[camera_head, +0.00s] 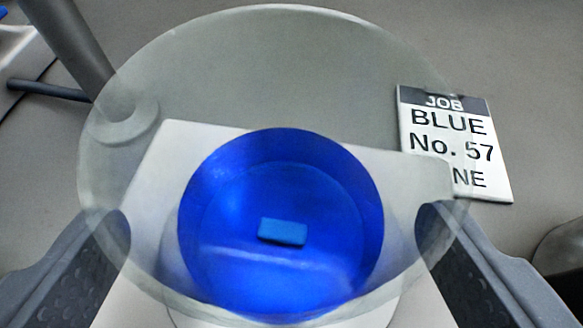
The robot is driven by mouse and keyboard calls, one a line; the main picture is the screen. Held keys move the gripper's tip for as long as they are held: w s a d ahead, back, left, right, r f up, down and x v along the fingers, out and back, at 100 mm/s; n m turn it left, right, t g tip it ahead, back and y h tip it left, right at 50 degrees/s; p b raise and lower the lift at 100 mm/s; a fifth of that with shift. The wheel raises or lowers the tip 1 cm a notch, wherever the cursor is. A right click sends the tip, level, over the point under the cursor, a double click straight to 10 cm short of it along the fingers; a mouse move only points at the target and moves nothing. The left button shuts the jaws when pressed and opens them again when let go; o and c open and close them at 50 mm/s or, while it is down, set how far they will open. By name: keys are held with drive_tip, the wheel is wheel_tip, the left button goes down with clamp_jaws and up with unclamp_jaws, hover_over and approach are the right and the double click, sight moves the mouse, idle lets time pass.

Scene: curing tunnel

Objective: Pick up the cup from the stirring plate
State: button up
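The cup (270,62) is wide, clear and round, and I look down into it. It holds blue liquid (225,190) and a small blue block-shaped piece (283,232). It stands upright over the white stirring plate (165,148), which shows partly through its wall. My gripper (272,228) has one finger on each side of the cup, low in the picture. Both fingertips show through the clear wall, below the rim. I cannot tell whether the pads touch the cup.
A white label card (452,140) lies right of the cup, reading JOB BLUE No. 57, its last line partly covered. A grey post with a side rod (66,40) stands at upper left. A dark rounded object (562,250) is at the right edge. Grey surface is clear behind the cup.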

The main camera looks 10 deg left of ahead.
sight(282, 161)
drive_tip(key=x, duration=0.3)
drive_tip(key=shift+w+d+f+b, duration=0.1)
drive_tip(key=shift+w+f+b, duration=0.15)
drive_tip(key=shift+b, duration=0.15)
drive_tip(key=c, duration=1.1)
drive_tip(key=shift+c, duration=0.2)
drive_tip(key=shift+r, duration=0.15)
